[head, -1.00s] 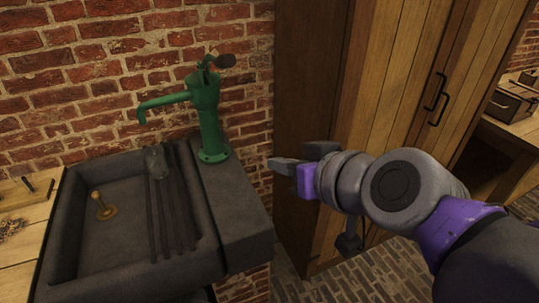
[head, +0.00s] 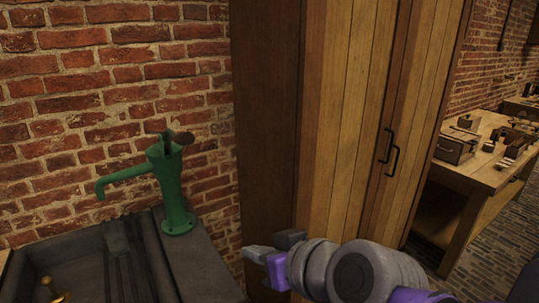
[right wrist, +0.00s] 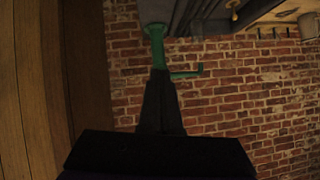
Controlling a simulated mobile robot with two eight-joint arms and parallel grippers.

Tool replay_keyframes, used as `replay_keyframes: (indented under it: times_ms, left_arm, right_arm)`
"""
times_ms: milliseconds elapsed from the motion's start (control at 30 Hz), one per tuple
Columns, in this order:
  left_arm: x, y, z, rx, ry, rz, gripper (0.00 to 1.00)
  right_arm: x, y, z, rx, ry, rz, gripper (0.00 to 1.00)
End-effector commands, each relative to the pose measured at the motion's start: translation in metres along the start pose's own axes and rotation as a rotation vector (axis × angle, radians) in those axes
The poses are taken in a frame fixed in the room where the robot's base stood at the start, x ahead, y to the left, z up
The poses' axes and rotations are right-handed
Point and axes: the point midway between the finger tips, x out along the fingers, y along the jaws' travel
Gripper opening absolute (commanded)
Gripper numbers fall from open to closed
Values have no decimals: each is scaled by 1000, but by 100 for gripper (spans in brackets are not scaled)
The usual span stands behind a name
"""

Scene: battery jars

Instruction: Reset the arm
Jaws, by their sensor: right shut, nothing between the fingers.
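My right gripper (head: 268,246) is in the lower middle of the head view, in front of the wooden cabinet and to the right of the sink. Its fingers point left and are shut with nothing between them. In the right wrist view the dark fingers (right wrist: 160,100) lie together, with the green pump behind their tips. My left gripper is not in view.
A green hand pump (head: 170,185) stands on the rim of a dark stone sink (head: 205,265) against a brick wall. A tall wooden cabinet (head: 340,120) with black handles stands behind my right arm. A wooden workbench (head: 485,175) with boxes is at the right.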

Motion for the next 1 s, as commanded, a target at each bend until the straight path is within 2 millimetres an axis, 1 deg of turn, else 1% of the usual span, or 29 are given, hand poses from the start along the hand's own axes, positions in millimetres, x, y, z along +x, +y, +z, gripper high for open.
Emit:
replay_keyframes:
  times_ms: [33,67,100,167,200,267,300,367,400,500,600,700,1000]
  left_arm:
    - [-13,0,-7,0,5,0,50]
    - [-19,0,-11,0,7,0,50]
    - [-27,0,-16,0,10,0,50]
    - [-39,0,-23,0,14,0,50]
    - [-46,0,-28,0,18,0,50]
    - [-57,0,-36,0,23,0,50]
    - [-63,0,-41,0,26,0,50]
    - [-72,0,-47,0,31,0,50]
    - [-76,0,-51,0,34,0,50]
    - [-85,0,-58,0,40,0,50]
    - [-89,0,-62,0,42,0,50]
    - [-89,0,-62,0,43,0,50]
    - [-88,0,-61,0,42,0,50]
  right_arm:
    - [0,15,15,14,-34,35,0]
    - [1,25,29,26,-61,59,0]
    - [2,40,50,45,-100,95,0]
    - [0,64,87,81,-165,158,0]
    - [-3,80,113,106,-207,202,0]
    - [-10,100,150,147,-267,268,0]
    - [-17,112,174,176,-303,311,0]
    - [-27,127,206,216,-350,374,0]
    - [-34,135,225,241,-377,411,0]
    - [-49,148,262,291,-427,485,0]
    - [-58,154,283,320,-454,528,0]
    - [-61,156,292,331,-465,544,0]
    - [-60,156,292,330,-465,542,0]
